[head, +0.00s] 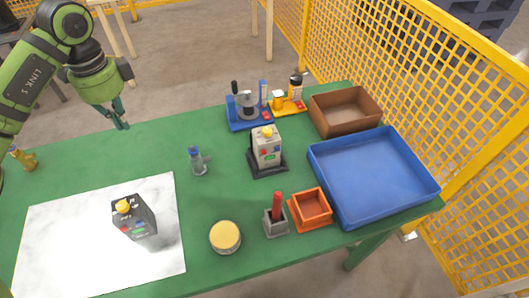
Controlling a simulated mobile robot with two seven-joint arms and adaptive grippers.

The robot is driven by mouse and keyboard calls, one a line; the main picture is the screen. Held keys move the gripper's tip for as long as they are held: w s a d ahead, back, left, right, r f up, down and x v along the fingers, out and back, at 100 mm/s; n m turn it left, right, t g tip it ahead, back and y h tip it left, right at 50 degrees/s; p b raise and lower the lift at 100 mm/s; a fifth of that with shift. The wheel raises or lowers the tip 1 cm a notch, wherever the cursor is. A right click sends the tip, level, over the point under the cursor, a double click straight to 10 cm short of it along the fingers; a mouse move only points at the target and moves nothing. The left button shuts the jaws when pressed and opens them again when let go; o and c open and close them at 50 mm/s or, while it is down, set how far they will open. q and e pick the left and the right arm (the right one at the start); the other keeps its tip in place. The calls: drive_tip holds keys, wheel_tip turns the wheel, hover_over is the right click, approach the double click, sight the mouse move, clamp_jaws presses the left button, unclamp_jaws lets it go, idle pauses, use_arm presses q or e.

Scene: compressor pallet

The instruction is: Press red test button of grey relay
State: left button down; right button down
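A light grey relay (267,146) with a yellow knob on top stands upright on a dark base near the middle of the green table. Its front face carries small red and green buttons. A second, dark grey relay (138,220) with a yellow knob stands on the white mat (60,235) at the left front, with small coloured buttons low on its face. My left gripper (121,126) points down over the table's back left edge, apart from both relays. Nothing shows between its fingers, and their gap is too small to judge. My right gripper is out of view.
The blue tray (372,175), brown box (345,108) and orange bin (311,208) stand at the right. Yellow mesh fencing rises beyond.

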use_arm(q)
drive_tip(key=s+d+f+m+h+b, duration=0.1)
drive_tip(key=d+f+m+h, duration=0.25)
drive_tip(key=d+f, duration=0.4)
drive_tip(key=d+f+m+h+b, duration=0.15)
drive_tip(key=d+f+m, duration=0.3)
drive_tip(key=d, duration=0.55)
drive_tip(key=s+d+f+m+t+h, duration=0.25)
drive_tip(key=d+h, duration=0.25)
drive_tip(key=d, duration=0.3)
drive_tip(key=s+d+f+m+t+h, duration=0.1)
drive_tip(key=s+d+t+h, duration=0.25)
drive_tip(key=d, duration=0.45)
drive_tip(key=a+f+n+t+y+b, duration=0.2)
drive_tip(key=a+n+t+y, duration=0.2)
drive_tip(key=a+t, duration=0.4)
drive_tip(key=shift+s+t+y, duration=0.25)
drive_tip(key=shift+t+y, duration=0.4)
drive_tip(key=shift+t, duration=0.35)
drive_tip(key=shift+d+n, duration=0.1)
drive_tip(key=shift+n, duration=0.15)
